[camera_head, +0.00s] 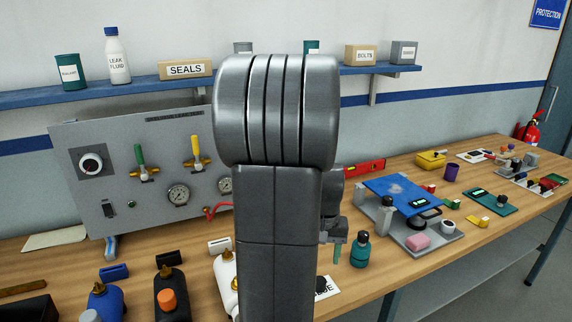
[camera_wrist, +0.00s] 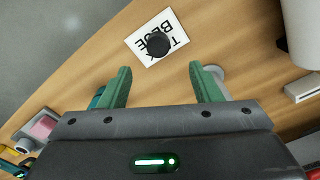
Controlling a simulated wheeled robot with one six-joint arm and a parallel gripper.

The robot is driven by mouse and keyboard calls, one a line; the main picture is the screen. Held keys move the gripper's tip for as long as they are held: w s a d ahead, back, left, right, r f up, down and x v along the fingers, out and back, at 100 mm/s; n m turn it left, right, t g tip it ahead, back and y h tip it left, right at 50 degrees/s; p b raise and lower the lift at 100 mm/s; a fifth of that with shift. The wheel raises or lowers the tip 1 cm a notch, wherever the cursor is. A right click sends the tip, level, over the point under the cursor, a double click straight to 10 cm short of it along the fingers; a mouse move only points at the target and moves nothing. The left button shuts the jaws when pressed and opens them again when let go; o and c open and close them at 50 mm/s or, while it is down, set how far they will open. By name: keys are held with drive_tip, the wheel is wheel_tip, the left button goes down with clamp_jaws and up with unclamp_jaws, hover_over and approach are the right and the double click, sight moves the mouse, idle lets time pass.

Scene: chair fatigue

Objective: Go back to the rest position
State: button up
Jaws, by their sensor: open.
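My gripper (camera_wrist: 160,67) has its two green fingers spread wide apart with nothing between them in the wrist view. Beyond the fingertips a white printed card (camera_wrist: 140,43) lies on the wooden bench, with a dark round object (camera_wrist: 158,44) on it. In the head view my arm stands upright in the middle and hides much of the bench. Part of my gripper (camera_head: 337,250) shows just right of the arm, above the bench, left of a teal bottle (camera_head: 360,250). The card (camera_head: 328,288) is partly hidden behind the arm there.
A grey panel (camera_head: 110,200) with gauges and levers stands at the left back. Blue, black and white bottles stand in front of it. A stand with a blue plate (camera_head: 400,192) is right of the arm. A shelf (camera_head: 60,96) runs along the wall above.

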wheel_tip(320, 180, down, 9)
drive_tip(key=shift+r, duration=0.1)
idle(0.3)
